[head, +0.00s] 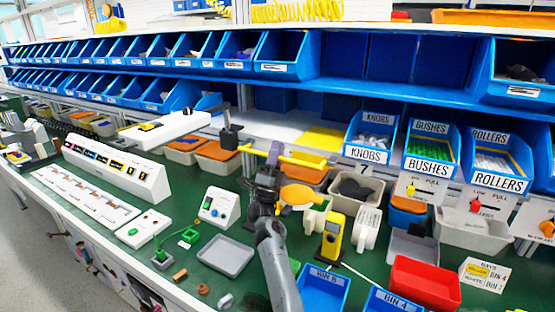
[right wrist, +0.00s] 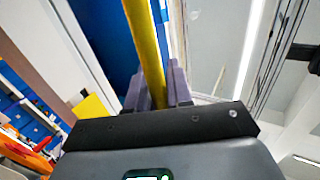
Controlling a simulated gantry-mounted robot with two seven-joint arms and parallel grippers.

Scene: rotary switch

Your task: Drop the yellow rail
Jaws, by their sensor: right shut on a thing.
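The yellow rail (head: 305,159) is a thin bar held up above the bench near the middle of the head view. My right gripper (head: 273,155) is shut on it, with the rail sticking out on both sides. In the right wrist view the rail (right wrist: 145,45) passes between the two grey-purple fingers (right wrist: 158,85). The rail's left end is close to a dark block on a post (head: 231,134); I cannot tell whether they touch. My left gripper is not in view.
Blue bins labelled KNOBS (head: 370,137), BUSHES (head: 431,152) and ROLLERS (head: 495,160) stand behind to the right. Below the gripper are a grey tray (head: 227,256), a yellow handheld device (head: 333,236) and a red bin (head: 425,283). Green bench top (head: 190,212) shows between things.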

